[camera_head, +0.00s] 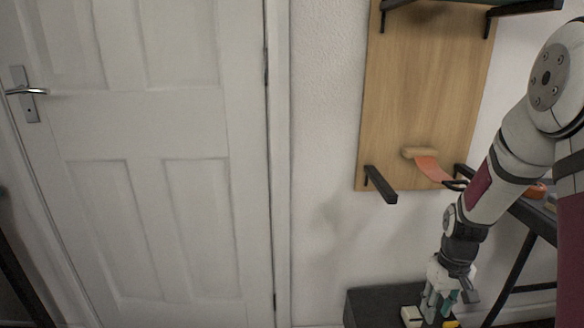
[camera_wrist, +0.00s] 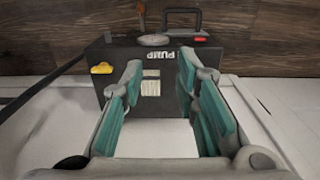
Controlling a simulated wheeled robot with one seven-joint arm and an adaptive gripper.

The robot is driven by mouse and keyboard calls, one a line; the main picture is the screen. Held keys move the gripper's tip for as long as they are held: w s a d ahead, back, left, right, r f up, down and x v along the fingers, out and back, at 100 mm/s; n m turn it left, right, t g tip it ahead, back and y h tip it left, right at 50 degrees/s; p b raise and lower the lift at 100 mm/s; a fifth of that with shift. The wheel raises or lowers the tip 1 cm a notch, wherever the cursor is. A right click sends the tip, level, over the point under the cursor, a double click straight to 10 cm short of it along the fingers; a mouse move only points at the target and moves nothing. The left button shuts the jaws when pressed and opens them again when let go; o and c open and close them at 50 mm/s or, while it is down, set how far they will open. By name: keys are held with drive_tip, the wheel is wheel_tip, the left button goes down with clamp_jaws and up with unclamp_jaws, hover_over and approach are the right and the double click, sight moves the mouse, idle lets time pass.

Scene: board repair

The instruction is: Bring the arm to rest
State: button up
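My gripper (camera_head: 440,302) points down at the lower right of the head view, over a dark box (camera_head: 372,302). In the wrist view my gripper (camera_wrist: 160,70) has its two teal-padded fingers spread apart, with nothing visible held between them. The dark box marked "PUMP" (camera_wrist: 120,60) lies beyond the fingertips. Its pale label (camera_wrist: 151,86) shows between the fingers. My arm is bent and reaches down from the right side of the head view.
A wooden board (camera_head: 425,90) on the wall carries black brackets (camera_head: 380,185) and a tan roll with an orange strip (camera_head: 430,165). A black-framed table (camera_head: 515,270) stands close to my arm. A small cream block (camera_head: 411,316) sits beside the gripper. A white door (camera_head: 150,130) is at left.

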drive_tip(key=s+a+r, duration=0.5)
drive_tip(key=s+r, duration=0.2)
drive_tip(key=r, duration=0.3)
drive_tip(key=s+a+r, duration=0.5)
drive_tip(key=s+r, duration=0.2)
drive_tip(key=r, duration=0.3)
drive_tip(key=s+a+r, duration=0.2)
drive_tip(key=s+a, duration=0.1)
drive_tip(key=s, duration=0.6)
drive_tip(key=s+a+r, duration=0.2)
drive_tip(key=s, duration=0.8)
wheel_tip(320, 180, up, 36)
drive_tip(key=w+t+p, duration=0.1)
drive_tip(key=t+p, duration=0.3)
drive_tip(key=p, duration=3)
drive_tip(key=shift+d+f, duration=0.15)
drive_tip(key=shift+f, duration=0.1)
